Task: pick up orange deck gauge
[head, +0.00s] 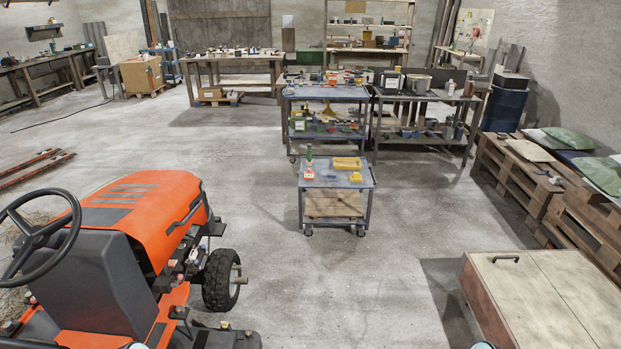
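I cannot pick out an orange deck gauge for certain. A small orange-red item (309,174) is on the top of the small blue cart (325,183) at the middle, but it is too small to identify. The orange riding mower (140,215) stands at the left front, with small parts lying along its side near the front wheel (221,280). Neither of my grippers shows. Only small rounded bits, perhaps of my arms, appear at the bottom edge.
A yellow tray (347,163) sits on the small cart. A larger blue cart (327,95) and a cluttered workbench (425,96) stand behind. Wooden pallets (545,187) line the right. A wooden box (545,300) is at the right front. The concrete floor between mower and box is clear.

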